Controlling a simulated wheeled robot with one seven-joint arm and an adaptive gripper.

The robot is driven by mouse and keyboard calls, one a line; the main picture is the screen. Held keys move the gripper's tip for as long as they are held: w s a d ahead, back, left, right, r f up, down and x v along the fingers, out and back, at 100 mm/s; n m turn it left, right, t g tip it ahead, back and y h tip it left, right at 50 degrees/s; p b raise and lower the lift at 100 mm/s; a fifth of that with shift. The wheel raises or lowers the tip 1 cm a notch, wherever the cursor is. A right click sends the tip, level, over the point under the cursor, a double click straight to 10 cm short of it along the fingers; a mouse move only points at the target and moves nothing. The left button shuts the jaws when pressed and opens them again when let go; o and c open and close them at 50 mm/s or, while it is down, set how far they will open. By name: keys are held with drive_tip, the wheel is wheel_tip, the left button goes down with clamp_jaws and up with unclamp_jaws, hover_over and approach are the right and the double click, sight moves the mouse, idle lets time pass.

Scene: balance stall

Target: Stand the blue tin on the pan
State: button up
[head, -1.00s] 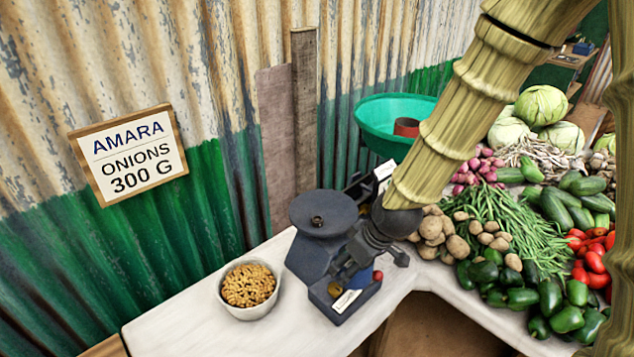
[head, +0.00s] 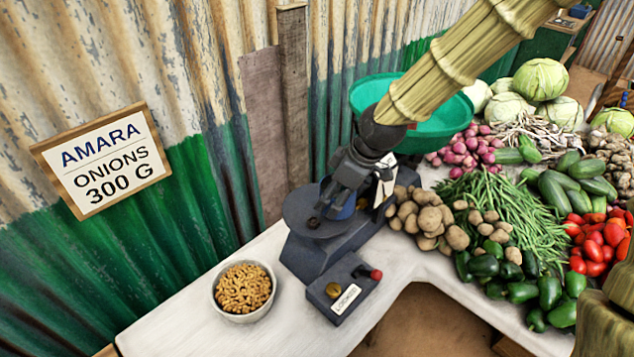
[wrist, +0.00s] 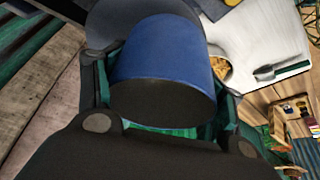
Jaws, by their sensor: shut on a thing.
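My gripper (head: 328,208) is shut on the blue tin (wrist: 165,60), which fills the middle of the wrist view with its dark end facing the camera. In the head view the tin (head: 343,209) is mostly hidden by the fingers. They are at the dark round plate (head: 296,208) of the scale; I cannot tell whether the tin touches it. A small dark piece (head: 313,223) shows on the plate. The scale's wide green pan (head: 458,124) is behind my arm, which hides part of it.
A bowl of snacks (head: 243,314) is at left on the white counter (head: 185,320). Vegetables crowd the right. A sign (head: 103,160) reads Amara, onions 300 g.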

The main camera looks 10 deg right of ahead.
drive_tip(key=p, duration=0.2)
hover_over(311, 194)
drive_tip(key=d, duration=0.1)
drive_tip(key=shift+s+d+f, duration=0.1)
drive_tip(key=shift+s+f, duration=0.2)
drive_tip(key=shift+f, duration=0.1)
drive_tip(key=shift+f+p, duration=0.95)
drive_tip(key=shift+f, duration=0.8)
drive_tip(key=shift+f, duration=0.15)
drive_tip(key=o, duration=1.1)
drive_tip(key=shift+r, duration=0.2)
drive_tip(key=shift+b+v, duration=1.25)
drive_tip(key=shift+v, duration=4.7)
